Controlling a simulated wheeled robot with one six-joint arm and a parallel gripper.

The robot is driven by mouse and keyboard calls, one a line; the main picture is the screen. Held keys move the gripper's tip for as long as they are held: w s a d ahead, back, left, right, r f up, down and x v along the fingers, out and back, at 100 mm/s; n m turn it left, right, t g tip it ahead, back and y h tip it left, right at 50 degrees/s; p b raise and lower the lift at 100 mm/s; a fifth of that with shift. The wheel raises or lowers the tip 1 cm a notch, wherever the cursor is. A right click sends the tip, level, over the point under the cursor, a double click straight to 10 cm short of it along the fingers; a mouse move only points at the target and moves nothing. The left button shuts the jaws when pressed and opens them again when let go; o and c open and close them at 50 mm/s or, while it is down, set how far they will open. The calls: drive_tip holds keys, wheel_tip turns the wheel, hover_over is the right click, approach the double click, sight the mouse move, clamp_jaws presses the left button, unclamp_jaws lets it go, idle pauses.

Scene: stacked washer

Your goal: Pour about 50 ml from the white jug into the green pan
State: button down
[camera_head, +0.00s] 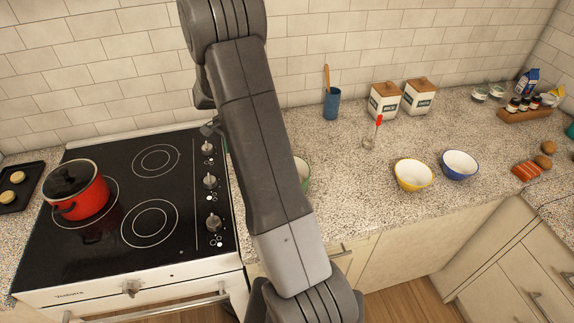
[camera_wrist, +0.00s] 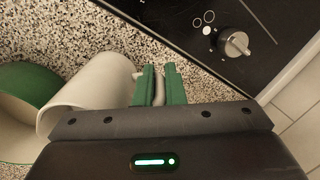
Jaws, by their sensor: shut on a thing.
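The white jug (camera_wrist: 98,82) is in the wrist view, left of my gripper (camera_wrist: 160,70). My green fingers are shut on its pale handle. The jug lies tilted in the view, with its wide end toward the green pan (camera_wrist: 28,88) at the left edge. The pan has a green outside and a cream inside, and the jug's end overlaps it in the view. I cannot tell the gap between them, nor see any liquid. In the head view my arm hides the jug and gripper; only a pale green-edged part of the pan (camera_head: 304,172) shows beside the arm.
A black stove (camera_head: 105,235) with a red pot (camera_head: 84,200) is at the left. A yellow bowl (camera_head: 413,176) and a blue bowl (camera_head: 459,166) stand to the right.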

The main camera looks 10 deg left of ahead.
drive_tip(key=d+r+y, duration=0.1)
drive_tip(key=r, duration=0.1)
drive_tip(key=d+r+y, duration=0.1)
drive_tip(key=s+d+r+t+y, duration=0.1)
drive_tip(key=r, duration=0.1)
drive_tip(key=shift+d+r+y, duration=0.2)
drive_tip(key=shift+r+y, duration=0.1)
drive_tip(key=shift+s+d+r+t+y, duration=0.2)
drive_tip(key=shift+d+r+y, duration=0.25)
drive_tip(key=shift+r+y, duration=0.15)
drive_tip(key=shift+s+d+r+t+y, duration=0.15)
drive_tip(key=shift+d+r+t+y, duration=0.05)
drive_tip(key=shift+d+r+y, duration=0.35)
drive_tip(key=shift+r, duration=0.25)
drive_tip(key=shift+d+t+y+b, duration=0.25)
drive_tip(key=shift+t+y+b, duration=0.05)
drive_tip(key=shift+y+b, duration=0.3)
drive_tip(key=shift+s+y+b, duration=0.1)
drive_tip(key=shift+y+b, duration=0.15)
drive_tip(key=shift+b, duration=0.15)
drive_tip(key=shift+r, duration=0.1)
drive_tip(key=shift+d+b, duration=0.15)
drive_tip(key=shift+b, duration=0.45)
